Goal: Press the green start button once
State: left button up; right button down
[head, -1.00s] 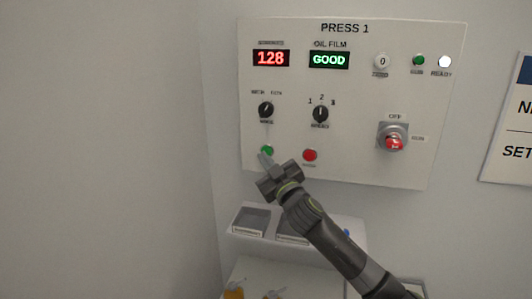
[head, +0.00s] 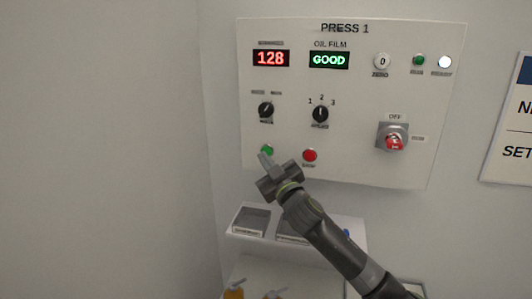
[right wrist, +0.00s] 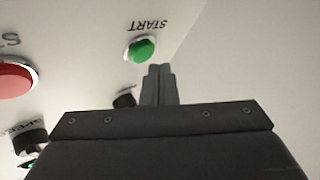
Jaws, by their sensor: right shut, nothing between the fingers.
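The green start button (head: 267,150) sits at the lower left of the white PRESS 1 panel (head: 350,172). In the right wrist view the green button (right wrist: 142,50) shows with the word START beside it. My right gripper (head: 264,160) is shut and empty, its fingertips just below the button in the head view. In the right wrist view the shut fingertips (right wrist: 159,70) are close to the button; I cannot tell whether they touch it. My left gripper is not in view.
A red button (head: 310,155) is just right of the green one, also large in the right wrist view (right wrist: 15,76). Two black knobs (head: 266,110) (head: 320,114) are above, and a red switch (head: 394,143) is at right. Grey trays (head: 250,221) stand on a shelf below.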

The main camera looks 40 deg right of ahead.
jog(key=shift+w+d, duration=0.1)
jog(key=shift+d, duration=0.05)
dwell(0.4)
jog(key=shift+w+d, duration=0.2)
jog(key=shift+w+d+b, duration=0.25)
jog(key=shift+d+b, duration=0.05)
dwell(0.8)
dwell(0.3)
jog(key=shift+s+a, duration=0.55)
jog(key=shift+a, duration=0.05)
jog(key=s+a+p, duration=0.1)
jog(key=s+a, duration=0.2)
jog(key=shift+s+a+p, duration=0.1)
jog(key=shift+a+p, duration=0.3)
dwell(0.8)
